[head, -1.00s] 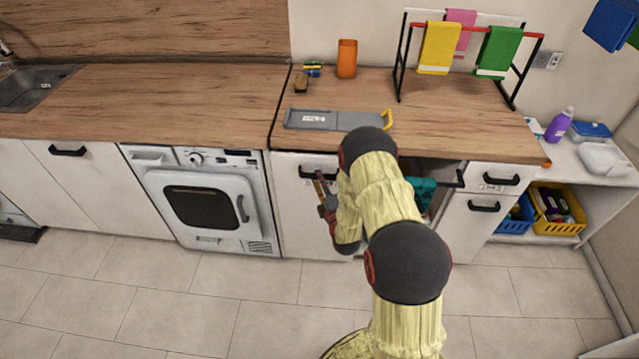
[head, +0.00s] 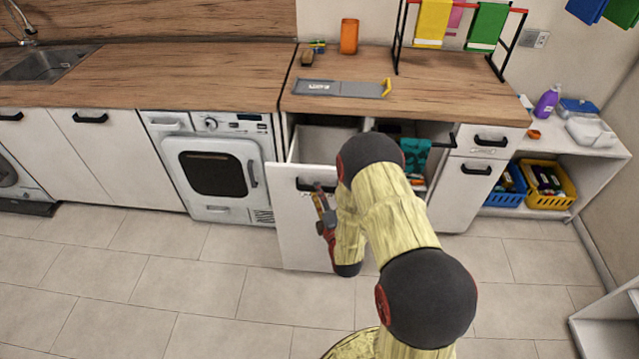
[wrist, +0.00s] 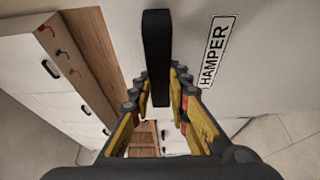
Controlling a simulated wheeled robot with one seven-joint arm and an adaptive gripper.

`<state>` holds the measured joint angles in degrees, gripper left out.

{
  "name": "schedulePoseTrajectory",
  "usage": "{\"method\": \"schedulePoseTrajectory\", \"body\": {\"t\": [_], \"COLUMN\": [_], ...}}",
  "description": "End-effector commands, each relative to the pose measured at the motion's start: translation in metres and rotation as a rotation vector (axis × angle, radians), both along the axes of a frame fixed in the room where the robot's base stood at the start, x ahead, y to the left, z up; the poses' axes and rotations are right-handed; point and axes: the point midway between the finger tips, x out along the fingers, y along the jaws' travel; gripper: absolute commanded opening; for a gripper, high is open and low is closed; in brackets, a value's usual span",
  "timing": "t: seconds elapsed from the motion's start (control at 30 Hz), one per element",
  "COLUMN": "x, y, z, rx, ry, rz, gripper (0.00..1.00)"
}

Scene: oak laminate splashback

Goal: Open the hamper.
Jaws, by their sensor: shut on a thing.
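The hamper (head: 305,222) is a white pull-out front below the worktop, drawn out from the cabinet with its open top (head: 325,142) showing. In the wrist view its white front carries a label reading HAMPER (wrist: 216,52). Its black bar handle (wrist: 156,60) lies between my fingers. My gripper (head: 320,190) is at the handle on the front's upper part; in the wrist view my gripper (wrist: 158,90) is shut on that handle. My arm hides the right part of the hamper front. The inside shows only in part.
An open cabinet with a teal cloth (head: 415,152) is right of the hamper. A washer-dryer (head: 212,170) stands to the left. Yellow (head: 548,185) and blue (head: 508,188) baskets sit on a low shelf at right. The tiled floor in front is clear.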

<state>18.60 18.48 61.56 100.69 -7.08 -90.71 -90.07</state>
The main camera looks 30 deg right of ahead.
Motion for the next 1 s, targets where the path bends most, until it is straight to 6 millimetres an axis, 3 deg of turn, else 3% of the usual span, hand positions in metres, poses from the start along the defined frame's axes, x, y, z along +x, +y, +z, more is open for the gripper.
{"method": "schedulePoseTrajectory", "body": {"t": [0.2, 0.53, 0.57, 0.87, 1.0], "x": [-0.0108, -0.0112, -0.0112, -0.0107, -0.0105], "y": [0.0069, 0.0072, 0.0071, 0.0070, 0.0070], "z": [-0.0014, -0.0013, -0.0013, -0.0005, -0.0002], "rx": [0.001, 0.001, 0.001, 0.000, 0.000], "ry": [0.003, 0.003, 0.003, 0.001, 0.000], "rz": [-0.001, -0.001, -0.001, -0.001, -0.001], "gripper": [0.00, 0.00, 0.19, 0.36, 0.36]}}
